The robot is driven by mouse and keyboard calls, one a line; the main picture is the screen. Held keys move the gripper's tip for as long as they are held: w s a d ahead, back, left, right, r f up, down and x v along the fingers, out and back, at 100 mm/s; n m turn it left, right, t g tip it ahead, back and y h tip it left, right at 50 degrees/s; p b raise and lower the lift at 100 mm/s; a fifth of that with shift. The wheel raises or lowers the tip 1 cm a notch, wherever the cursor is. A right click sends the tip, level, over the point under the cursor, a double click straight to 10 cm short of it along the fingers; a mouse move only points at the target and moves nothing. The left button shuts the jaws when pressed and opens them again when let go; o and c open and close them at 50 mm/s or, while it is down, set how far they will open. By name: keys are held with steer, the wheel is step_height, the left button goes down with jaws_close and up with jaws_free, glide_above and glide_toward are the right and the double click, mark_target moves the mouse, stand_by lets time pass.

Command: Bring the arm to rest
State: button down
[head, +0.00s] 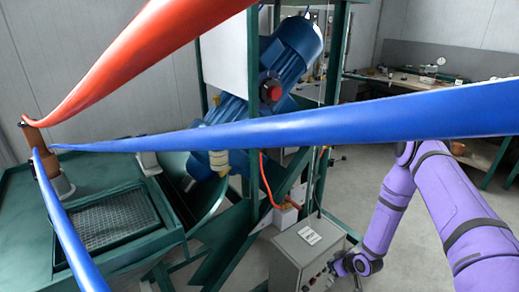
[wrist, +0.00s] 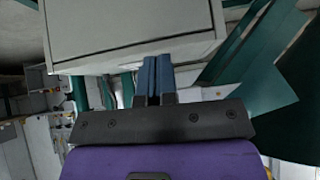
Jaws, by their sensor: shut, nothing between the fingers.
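My purple arm comes in from the right in the head view and reaches down to the grey control box (head: 305,252). The tip of my gripper (head: 340,270) is beside the right face of the box, near its small knobs, and is partly hard to make out. In the wrist view my gripper (wrist: 157,62) has its two blue fingers side by side with no object between them. The grey box (wrist: 130,30) fills the top of that view, just beyond the fingertips. I cannot tell whether they touch it.
A green machine frame (head: 262,190) with a blue motor (head: 290,55) stands behind the box. Blue and red hoses (head: 300,122) cross the head view in front. A green table with a grate (head: 115,222) is at left, and a workbench (head: 405,80) stands at the back right.

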steer(key=w+d+r+h, duration=0.2)
steer(key=w+r, duration=0.1)
steer(key=r, duration=0.8)
steer(key=w+d+r+h, duration=0.15)
steer(key=w+r, duration=0.25)
steer(key=r, duration=0.8)
steer(key=s+d+r+m+h, duration=0.1)
steer(key=s+r, duration=0.2)
steer(key=r, duration=0.8)
steer(key=s+d+r+m+h, duration=0.1)
steer(key=s+r+m, duration=0.1)
steer(key=r, duration=0.8)
steer(key=s+a+r+m, duration=0.1)
steer(key=s+r+m, duration=0.1)
steer(key=s+r, duration=1.3)
steer(key=s+a+r+m, duration=0.1)
steer(key=s+r, duration=0.2)
steer(key=s, duration=0.6)
steer(key=s+a+r+m+g, duration=0.1)
steer(key=s+r, duration=0.3)
steer(key=s, duration=0.6)
steer(key=shift+s+a, duration=0.2)
steer(key=shift+a, duration=0.35)
steer(key=shift+y, duration=0.25)
